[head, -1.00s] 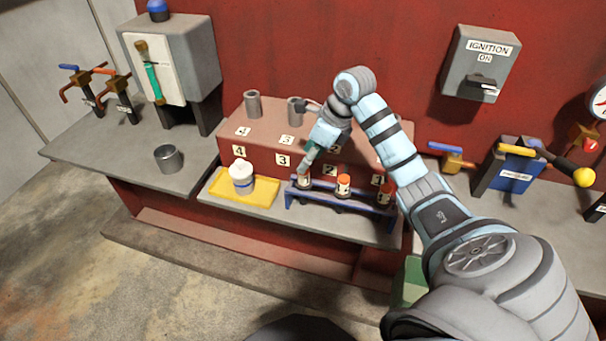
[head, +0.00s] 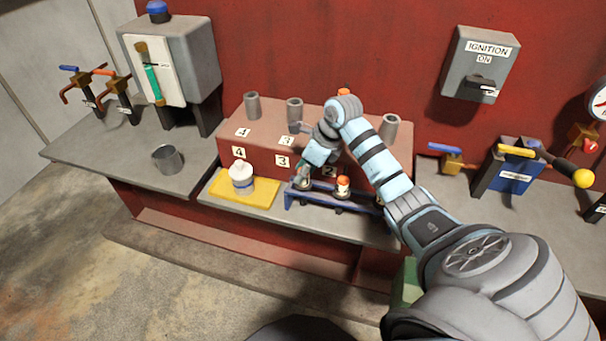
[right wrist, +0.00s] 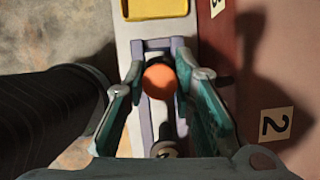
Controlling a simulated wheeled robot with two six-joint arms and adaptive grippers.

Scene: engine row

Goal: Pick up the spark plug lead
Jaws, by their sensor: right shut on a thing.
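A spark plug lead with an orange cap (right wrist: 160,79) stands in the left place of the blue rack (head: 290,202), and its cap shows between my right fingers in the right wrist view. My right gripper (head: 303,183) is shut on this lead, with one finger on each side; the gripper also shows in the right wrist view (right wrist: 160,78). In the head view the fingers mostly hide the lead. Another orange-capped lead (head: 343,187) stands in the rack just right of my gripper. My arm covers the rack's right end. My left gripper is not in view.
Behind stands the red engine block (head: 262,130) with grey cylinders (head: 252,105) and number labels. An orange cap (head: 344,91) shows behind my arm. A grey cup (head: 167,159) stands at left.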

